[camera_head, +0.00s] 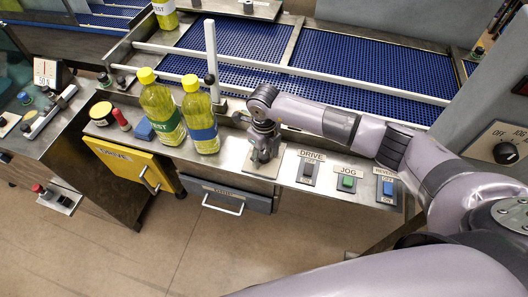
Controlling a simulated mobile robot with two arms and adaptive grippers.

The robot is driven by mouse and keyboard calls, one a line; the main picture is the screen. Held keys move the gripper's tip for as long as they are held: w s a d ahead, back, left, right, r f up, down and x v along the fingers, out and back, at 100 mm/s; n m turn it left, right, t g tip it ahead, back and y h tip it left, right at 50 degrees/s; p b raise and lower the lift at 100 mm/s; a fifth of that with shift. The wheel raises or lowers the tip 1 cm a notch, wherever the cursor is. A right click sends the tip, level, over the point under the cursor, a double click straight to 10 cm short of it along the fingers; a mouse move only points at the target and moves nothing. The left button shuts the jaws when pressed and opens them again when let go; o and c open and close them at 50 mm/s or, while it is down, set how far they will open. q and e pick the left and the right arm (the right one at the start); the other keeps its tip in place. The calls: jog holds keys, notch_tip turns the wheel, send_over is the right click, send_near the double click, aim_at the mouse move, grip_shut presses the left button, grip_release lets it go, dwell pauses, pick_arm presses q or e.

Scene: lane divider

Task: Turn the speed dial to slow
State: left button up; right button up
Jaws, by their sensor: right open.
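My right gripper (263,150) points down over a pale metal plate (268,168) on the front ledge of the conveyor. Its fingers are open, close above or around whatever is on the plate. The gripper hides the middle of the plate, so I cannot make out a dial or its marking there. No label reading speed is legible. A black rotary knob (505,153) with OFF and JOG markings sits on the grey panel at the far right, away from the gripper. My left gripper is not in view.
Two yellow-capped bottles (160,108) (200,118) stand left of the gripper. Right of it are the DRIVE switch (308,170), green JOG button (348,182) and blue switch (388,189). A white rail (300,74) crosses the blue conveyor (372,78) behind.

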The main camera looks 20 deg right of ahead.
jog(key=c, duration=1.1)
jog(key=shift+c, duration=0.2)
jog(key=shift+w+f+n+b, duration=0.15)
jog(key=shift+n+b, duration=0.45)
jog(key=shift+b, duration=0.45)
jog(key=n+b, duration=0.9)
jog(key=b, duration=0.3)
jog(key=shift+n+b, duration=0.9)
jog(key=shift+b, duration=0.25)
jog(key=shift+r, duration=0.2)
jog(key=o, duration=1.1)
